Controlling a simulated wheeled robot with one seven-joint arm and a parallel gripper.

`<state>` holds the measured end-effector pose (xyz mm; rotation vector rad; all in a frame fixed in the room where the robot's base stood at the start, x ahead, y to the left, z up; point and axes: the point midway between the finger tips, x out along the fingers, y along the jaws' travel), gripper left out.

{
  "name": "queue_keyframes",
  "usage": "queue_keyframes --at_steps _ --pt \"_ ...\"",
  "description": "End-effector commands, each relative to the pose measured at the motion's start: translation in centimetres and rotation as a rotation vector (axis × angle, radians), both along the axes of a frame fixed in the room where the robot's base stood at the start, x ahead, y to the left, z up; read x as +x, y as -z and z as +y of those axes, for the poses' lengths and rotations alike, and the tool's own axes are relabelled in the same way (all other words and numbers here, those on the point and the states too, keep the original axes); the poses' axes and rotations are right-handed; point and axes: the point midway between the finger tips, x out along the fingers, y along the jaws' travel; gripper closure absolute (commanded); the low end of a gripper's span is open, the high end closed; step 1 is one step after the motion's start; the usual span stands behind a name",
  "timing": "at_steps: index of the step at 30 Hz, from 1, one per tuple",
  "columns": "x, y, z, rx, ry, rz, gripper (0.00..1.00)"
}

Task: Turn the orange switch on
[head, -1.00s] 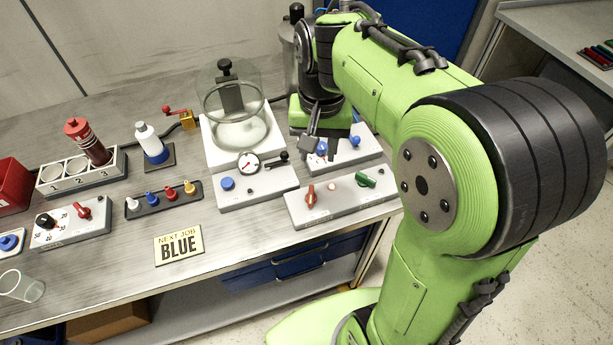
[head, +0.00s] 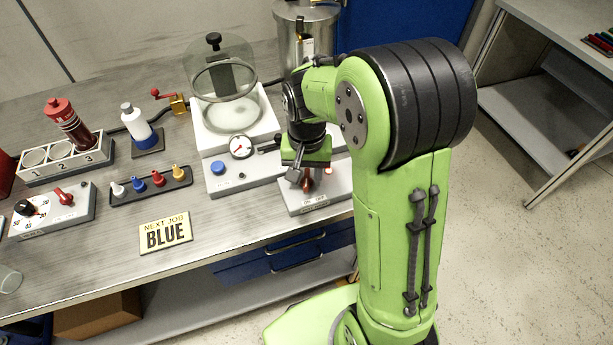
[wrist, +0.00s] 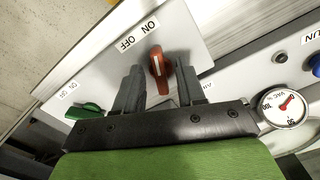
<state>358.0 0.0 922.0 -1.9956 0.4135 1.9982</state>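The orange switch (wrist: 159,70) is a lever knob with a white mark, on a grey panel (wrist: 185,35) labelled ON and OFF. In the wrist view its marked end points up toward the labels; I cannot tell which word it lines up with. My gripper (wrist: 160,78) is open, one finger on each side of the switch, with gaps visible on both sides. In the head view my gripper (head: 301,182) is over the left part of this panel (head: 325,200), and the switch is mostly hidden behind it.
A green switch (wrist: 86,111) is on the same panel. A vacuum gauge (wrist: 283,107) and a blue button (wrist: 315,65) are on the neighbouring unit. A glass bell jar (head: 225,85) stands behind. A NEXT JOB BLUE sign (head: 166,233) lies at the front left.

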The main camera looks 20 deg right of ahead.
Motion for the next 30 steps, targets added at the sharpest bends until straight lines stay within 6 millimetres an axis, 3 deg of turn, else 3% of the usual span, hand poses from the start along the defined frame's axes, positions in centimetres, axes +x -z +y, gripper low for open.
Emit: queue_keyframes --at_steps 7,15,20,30 --pt "0.01 0.02 0.0 0.0 0.0 -0.001 0.62" --pt "0.01 -0.01 0.01 0.0 0.0 -0.001 1.0" --pt "0.01 -0.04 0.01 0.0 0.01 -0.001 1.0" --pt "0.11 -0.07 0.1 0.0 0.222 -0.002 1.0"
